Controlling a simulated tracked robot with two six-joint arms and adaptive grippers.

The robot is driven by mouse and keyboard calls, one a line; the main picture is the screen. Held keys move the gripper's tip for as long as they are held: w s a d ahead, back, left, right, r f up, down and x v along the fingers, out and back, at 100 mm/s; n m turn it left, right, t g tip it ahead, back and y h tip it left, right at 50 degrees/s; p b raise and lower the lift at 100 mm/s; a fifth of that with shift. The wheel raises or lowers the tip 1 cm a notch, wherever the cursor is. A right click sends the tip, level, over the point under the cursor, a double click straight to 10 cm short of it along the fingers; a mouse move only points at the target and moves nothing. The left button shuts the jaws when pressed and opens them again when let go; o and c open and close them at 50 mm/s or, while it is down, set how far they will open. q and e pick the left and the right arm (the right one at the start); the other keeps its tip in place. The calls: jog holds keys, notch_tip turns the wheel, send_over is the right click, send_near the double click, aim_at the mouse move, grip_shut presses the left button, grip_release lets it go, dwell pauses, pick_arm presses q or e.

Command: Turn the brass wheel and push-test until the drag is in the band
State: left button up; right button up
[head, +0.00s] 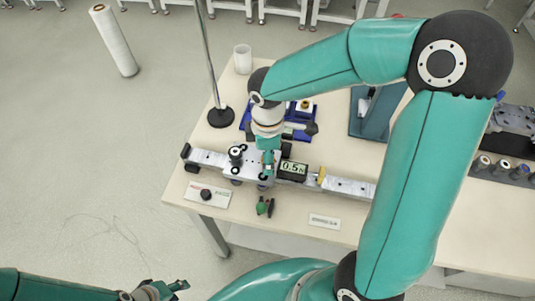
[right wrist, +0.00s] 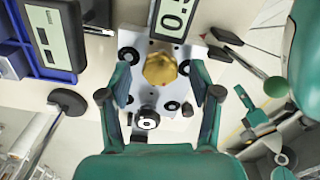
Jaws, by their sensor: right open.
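The brass wheel (right wrist: 160,70) sits on top of the silver carriage (right wrist: 128,40). In the right wrist view it lies ahead of my right gripper (right wrist: 160,94), whose fingers are spread either side with clear gaps. In the head view my right gripper (head: 268,168) is over the carriage (head: 235,169) and hides the wheel. The carriage rides the rail (head: 348,186). The display (head: 292,170) beside it appears to read 0.5, with its last character unclear; it is cut off in the wrist view (right wrist: 173,18). My left gripper (head: 165,290) is low at the left, away from the table; its finger opening is unclear.
A black knob (right wrist: 147,121) stands on the carriage.

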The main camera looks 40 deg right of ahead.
jog(key=shift+c, duration=0.3)
jog(key=c, duration=1.1)
jog(key=shift+m, duration=0.3)
jog(key=shift+m+b, duration=0.9)
jog(key=shift+m, duration=0.2)
jog(key=shift+m+b, duration=0.8)
jog(key=shift+m, duration=0.9)
jog(key=o, duration=1.2)
jog(key=shift+c, duration=0.2)
